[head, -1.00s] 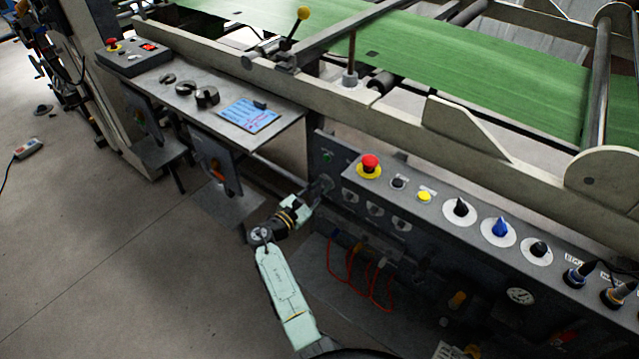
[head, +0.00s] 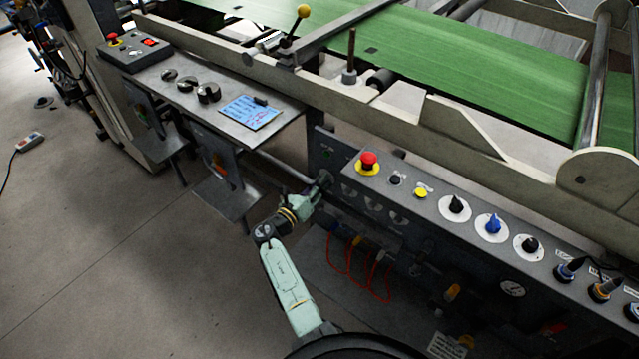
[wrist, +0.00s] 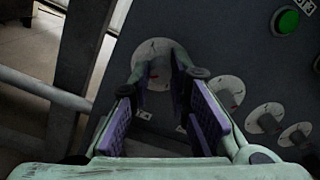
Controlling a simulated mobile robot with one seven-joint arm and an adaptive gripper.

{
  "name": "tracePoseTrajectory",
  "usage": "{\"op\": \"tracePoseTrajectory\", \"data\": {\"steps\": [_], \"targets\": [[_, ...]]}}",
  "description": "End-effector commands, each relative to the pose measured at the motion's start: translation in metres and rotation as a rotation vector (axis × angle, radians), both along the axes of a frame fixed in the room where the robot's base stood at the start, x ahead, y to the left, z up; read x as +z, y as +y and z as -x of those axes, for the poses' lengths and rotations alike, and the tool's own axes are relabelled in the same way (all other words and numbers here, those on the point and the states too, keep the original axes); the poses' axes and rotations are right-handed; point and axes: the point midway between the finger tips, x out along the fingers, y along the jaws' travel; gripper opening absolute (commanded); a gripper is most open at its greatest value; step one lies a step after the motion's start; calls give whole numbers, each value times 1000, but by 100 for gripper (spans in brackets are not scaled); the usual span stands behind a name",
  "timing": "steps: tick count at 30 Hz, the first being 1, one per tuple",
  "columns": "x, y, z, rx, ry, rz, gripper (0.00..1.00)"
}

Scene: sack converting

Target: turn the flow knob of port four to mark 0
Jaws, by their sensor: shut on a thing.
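In the wrist view my gripper (wrist: 160,88) has its two purple-padded fingers closed around a dark flow knob on a round white dial (wrist: 153,58) with a red mark. The fingertips cover most of the knob, so its pointer and the mark it stands at cannot be read. In the head view my gripper (head: 323,183) is at the left end of the grey panel's front face, and it hides this knob. I cannot read a port number on it.
Above the dials in the head view are a red emergency button (head: 368,160) and a yellow button (head: 421,192). Red cables (head: 352,262) hang below.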

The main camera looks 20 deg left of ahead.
Motion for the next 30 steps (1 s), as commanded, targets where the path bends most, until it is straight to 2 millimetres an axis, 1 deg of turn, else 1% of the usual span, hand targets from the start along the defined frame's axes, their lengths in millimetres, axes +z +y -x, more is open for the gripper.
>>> {"op": "tracePoseTrajectory", "data": {"steps": [3, 10, 24, 25, 30], "targets": [[0, -1, 0, -3, 18, 49, 0], [0, -1, 0, -2, 37, 101, 0], [0, -1, 0, -2, 40, 111, 0], [0, -1, 0, -2, 40, 111, 19], [0, -1, 0, -2, 40, 111, 30]]}}
